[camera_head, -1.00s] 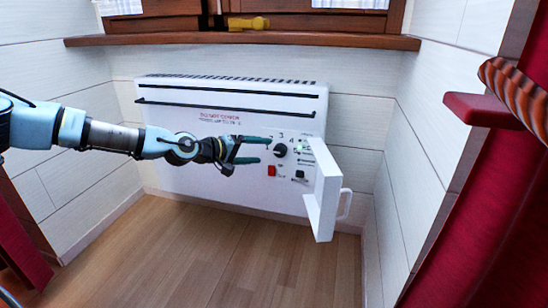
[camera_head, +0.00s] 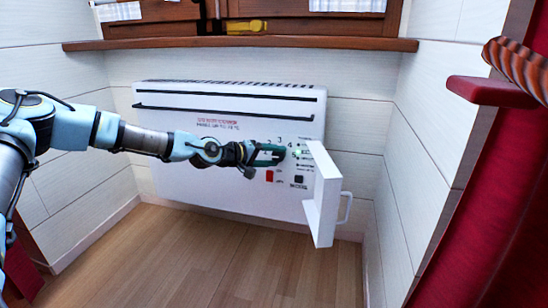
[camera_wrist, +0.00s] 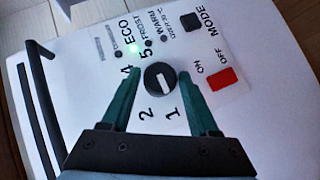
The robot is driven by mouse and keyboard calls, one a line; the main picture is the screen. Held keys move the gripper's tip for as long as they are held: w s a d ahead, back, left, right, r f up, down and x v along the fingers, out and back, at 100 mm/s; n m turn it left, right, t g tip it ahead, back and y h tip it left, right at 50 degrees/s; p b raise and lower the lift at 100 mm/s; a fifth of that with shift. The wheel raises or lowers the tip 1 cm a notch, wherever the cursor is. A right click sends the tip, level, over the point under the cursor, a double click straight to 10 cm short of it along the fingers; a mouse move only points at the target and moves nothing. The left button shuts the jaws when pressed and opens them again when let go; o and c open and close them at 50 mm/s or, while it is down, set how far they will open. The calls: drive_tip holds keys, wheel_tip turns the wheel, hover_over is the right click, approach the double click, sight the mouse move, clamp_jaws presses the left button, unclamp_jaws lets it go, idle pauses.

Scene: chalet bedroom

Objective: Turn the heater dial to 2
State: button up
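The white heater (camera_head: 180,180) hangs on the wall below the window sill. Its round black dial (camera_wrist: 160,78) with a white pointer mark shows between my fingers in the wrist view. The printed numbers 1, 2, 4 and 5 show around it; 3 is hidden, apparently by a finger. My gripper (camera_wrist: 159,73) is open, with one green finger on each side of the dial and small visible gaps. In the head view, my gripper (camera_head: 276,154) is at the control panel and covers much of the dial. I cannot tell exactly which number the pointer faces.
A white panel door (camera_head: 323,195) with a handle stands open just right of the controls. A red switch (camera_wrist: 221,78) and a black mode button (camera_wrist: 191,21) are near the dial. The wooden sill (camera_head: 240,45) runs above the heater. The wooden floor (camera_head: 200,255) below is clear.

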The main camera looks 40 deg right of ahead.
clamp_jaws()
drive_tip(key=shift+r+p, duration=0.15)
drive_tip(key=shift+p, duration=0.4)
drive_tip(key=shift+r+m+y+p, duration=0.25)
drive_tip(key=shift+m+y+p, duration=0.15)
drive_tip(key=shift+p, duration=0.65)
drive_tip(key=m+t+y+p, duration=0.1)
drive_tip(key=p, duration=0.2)
drive_tip(key=shift+s+d+r+p, duration=0.15)
drive_tip(key=shift+p, duration=0.15)
drive_tip(key=m+t+y+p, duration=0.2)
drive_tip(key=p, duration=0.1)
drive_tip(key=shift+s+t, duration=0.1)
drive_tip(key=shift+t, duration=0.3)
drive_tip(key=shift+f+t+y, duration=0.25)
drive_tip(key=shift+t+y, duration=0.05)
drive_tip(key=shift+y, duration=0.1)
drive_tip(key=shift+m, duration=0.3)
drive_tip(key=shift+f, duration=0.1)
